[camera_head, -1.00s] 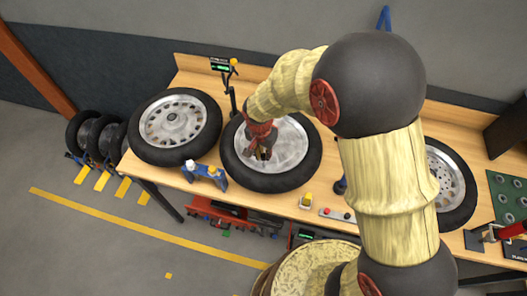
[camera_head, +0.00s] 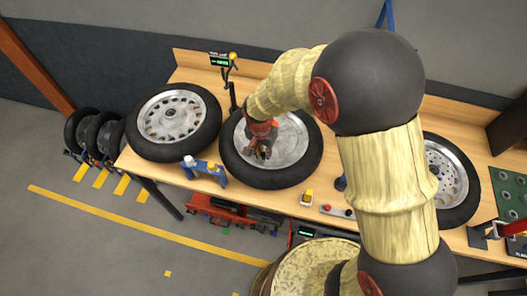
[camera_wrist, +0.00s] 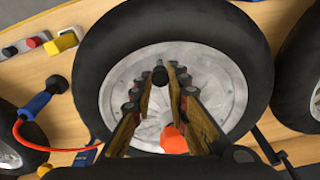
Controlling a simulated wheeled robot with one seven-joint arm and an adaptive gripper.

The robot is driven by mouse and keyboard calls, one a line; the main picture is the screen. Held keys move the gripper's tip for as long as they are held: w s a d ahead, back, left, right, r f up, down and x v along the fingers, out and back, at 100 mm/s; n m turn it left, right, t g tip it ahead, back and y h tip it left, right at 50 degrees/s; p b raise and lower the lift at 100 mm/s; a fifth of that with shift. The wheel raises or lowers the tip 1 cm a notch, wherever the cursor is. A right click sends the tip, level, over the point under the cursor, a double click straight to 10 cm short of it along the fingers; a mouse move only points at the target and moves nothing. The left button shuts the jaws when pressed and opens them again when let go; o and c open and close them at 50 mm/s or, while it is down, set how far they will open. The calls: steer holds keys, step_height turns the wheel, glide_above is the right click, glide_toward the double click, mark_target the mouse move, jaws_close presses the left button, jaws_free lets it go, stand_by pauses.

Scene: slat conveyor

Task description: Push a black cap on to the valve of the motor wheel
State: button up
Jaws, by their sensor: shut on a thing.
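The wheel with a plain, disc-like silver hub (camera_head: 292,140), which I take as the motor wheel, lies flat on the wooden bench; its hub also fills the middle of the wrist view (camera_wrist: 222,90). My gripper (camera_head: 262,152) is over the left part of this hub, pointing down. In the wrist view my gripper (camera_wrist: 160,84) has its two fingers close around a small black cap (camera_wrist: 160,75) at the tips. The valve is not clear in either view. Whether the cap touches the wheel I cannot tell.
A spoked wheel (camera_head: 172,117) lies to the left and a perforated wheel (camera_head: 455,180) to the right. A blue stand (camera_head: 208,171) is at the front edge. A post with a display (camera_head: 220,62) stands behind. A blue-handled tool (camera_wrist: 38,103) with a red cord shows in the wrist view.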

steer(key=shift+f+b, duration=0.6)
steer(key=shift+f, duration=0.15)
stand_by(0.3)
steer(key=o, duration=0.7)
steer(key=shift+o, duration=0.5)
step_height(320, 180, up, 11)
steer(key=p, duration=0.6)
stand_by(0.7)
